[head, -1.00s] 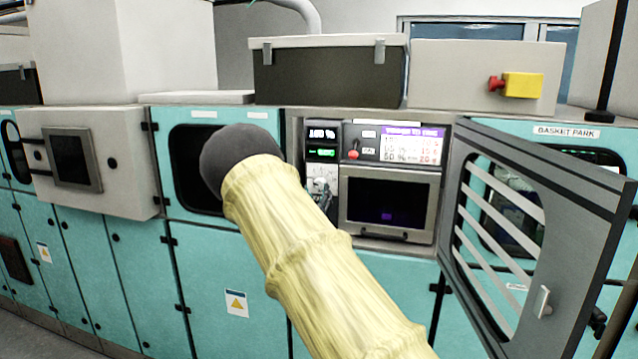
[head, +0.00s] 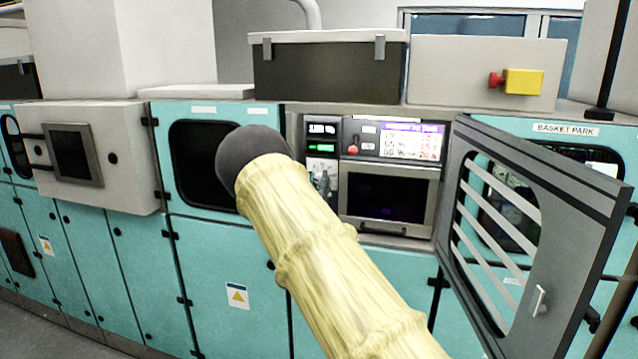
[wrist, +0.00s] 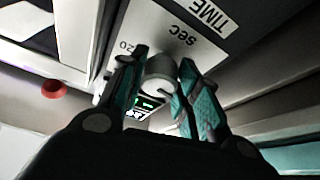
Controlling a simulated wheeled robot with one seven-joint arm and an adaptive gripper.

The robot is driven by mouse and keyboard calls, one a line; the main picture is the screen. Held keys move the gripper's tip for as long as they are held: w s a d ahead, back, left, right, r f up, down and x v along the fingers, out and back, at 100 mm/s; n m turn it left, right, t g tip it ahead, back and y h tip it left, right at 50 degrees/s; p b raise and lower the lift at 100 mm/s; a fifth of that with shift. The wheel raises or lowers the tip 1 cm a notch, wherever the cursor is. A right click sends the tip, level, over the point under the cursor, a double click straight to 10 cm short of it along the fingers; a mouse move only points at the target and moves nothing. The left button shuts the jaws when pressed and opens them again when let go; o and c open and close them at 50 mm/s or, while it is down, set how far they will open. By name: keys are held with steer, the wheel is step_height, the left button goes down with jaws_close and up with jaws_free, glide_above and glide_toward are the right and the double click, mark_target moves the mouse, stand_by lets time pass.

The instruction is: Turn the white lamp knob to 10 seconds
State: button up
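The white lamp knob (wrist: 158,76) sits in the wrist view on a white plate marked "sec", "TIME" and "20". My gripper (wrist: 163,72) has one teal-padded finger on each side of the knob. The fingers are very close to its sides; I cannot tell whether both touch it. The knob's pointer and setting are not readable.
A red button (wrist: 54,89) is left of the fingers in the wrist view. In the head view a grey slatted door (head: 535,230) stands open to the right of the panel. A dark screen (head: 388,197) sits beside the panel. My arm covers part of the teal cabinets.

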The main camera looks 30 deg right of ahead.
steer(key=shift+f+m+g+h+b, duration=0.15)
steer(key=shift+m+g+h+b, duration=0.25)
steer(key=shift+b, duration=0.45)
steer(key=m+b, duration=0.2)
steer(key=b, duration=0.1)
steer(key=shift+f+g+h, duration=0.2)
steer(key=shift+g+h, duration=0.1)
steer(key=m+g+h+b, duration=0.1)
steer(key=m+b, duration=0.3)
steer(key=m+g+h+b, duration=0.1)
steer(key=m+g+b, duration=0.1)
steer(key=m+b, duration=0.1)
steer(key=shift+w+m+b, duration=0.1)
steer(key=shift+m+b, duration=0.3)
steer(key=shift+b, duration=0.2)
steer(key=m+g+b, duration=0.1)
steer(key=m+b, duration=0.2)
steer(key=m+g+b, duration=0.2)
steer(key=m+b, duration=0.1)
steer(key=shift+a+r+m+h, duration=0.1)
steer(key=shift+r+m+h, duration=0.05)
steer(key=shift+m+h, duration=0.2)
steer(key=shift+w+r+m+g+b, duration=0.1)
steer(key=shift+m+g+b, duration=0.55)
steer(key=shift+m, duration=0.45)
steer(key=shift+r+m+g+b, duration=0.1)
steer(key=shift+m+g+b, duration=0.35)
steer(key=shift+m+b, duration=0.45)
steer(key=shift+m, duration=0.35)
